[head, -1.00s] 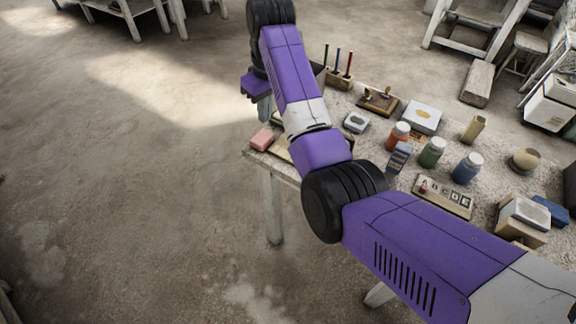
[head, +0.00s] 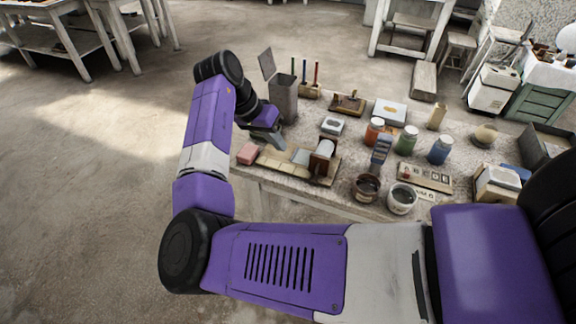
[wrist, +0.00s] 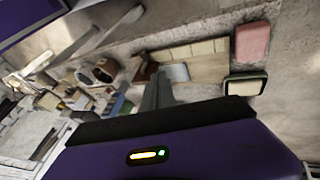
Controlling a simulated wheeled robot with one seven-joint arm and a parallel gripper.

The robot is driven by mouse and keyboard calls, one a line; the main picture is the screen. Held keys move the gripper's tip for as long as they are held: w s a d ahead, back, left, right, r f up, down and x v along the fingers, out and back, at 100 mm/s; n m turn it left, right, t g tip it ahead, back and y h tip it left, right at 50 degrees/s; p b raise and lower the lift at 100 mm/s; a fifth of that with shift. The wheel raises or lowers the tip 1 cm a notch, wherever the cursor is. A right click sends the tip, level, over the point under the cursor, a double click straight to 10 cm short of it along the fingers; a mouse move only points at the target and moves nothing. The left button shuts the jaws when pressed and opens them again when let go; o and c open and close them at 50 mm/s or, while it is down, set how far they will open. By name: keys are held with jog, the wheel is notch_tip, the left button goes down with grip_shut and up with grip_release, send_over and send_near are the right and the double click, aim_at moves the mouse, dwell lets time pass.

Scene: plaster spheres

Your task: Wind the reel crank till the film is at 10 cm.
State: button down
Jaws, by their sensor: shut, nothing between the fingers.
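A small wooden reel stand (head: 324,165) with a white roll (head: 326,147) sits near the table's front edge in the head view. A tan board (head: 276,161) runs left from it, with a pale bluish sheet (head: 301,157) on it. In the wrist view, the board (wrist: 205,62) shows division lines, and the sheet's end (wrist: 177,72) lies beside the fingers. I cannot make out the crank or read a scale. My gripper (head: 276,143) is shut and empty, close above the board's left part; its grey fingers (wrist: 158,92) show together in the wrist view.
A pink block (head: 248,154) lies left of the board. A grey bin (head: 284,98) stands behind my gripper. Paint jars (head: 374,131), two dark-filled pots (head: 402,198) and a letter board (head: 425,177) crowd the right. Open floor lies left.

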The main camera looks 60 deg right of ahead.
jog(key=p, duration=0.1)
send_near(312, 177)
jog(key=f, duration=0.1)
jog(key=w+d+f, duration=0.2)
jog(key=f, duration=0.1)
jog(key=shift+w+d, duration=0.1)
jog(key=shift+w, duration=0.05)
jog(key=shift+s+f+p, duration=0.25)
jog(key=shift+s+p, duration=0.1)
jog(key=shift+s, duration=0.15)
jog(key=shift+s+f+p, duration=0.3)
jog(key=shift+s+p, duration=0.05)
jog(key=shift+s, duration=0.2)
jog(key=shift+s+d+f, duration=0.15)
jog(key=shift+s+f, duration=0.35)
jog(key=shift+s, duration=0.15)
jog(key=shift+f+g+b, duration=0.45)
jog(key=shift+g+b, duration=0.15)
jog(key=shift+b, duration=0.15)
jog(key=shift+s+f+n+g+h+b, duration=0.1)
jog(key=shift+n+g+h+b, duration=0.2)
jog(key=shift+g+b, duration=0.45)
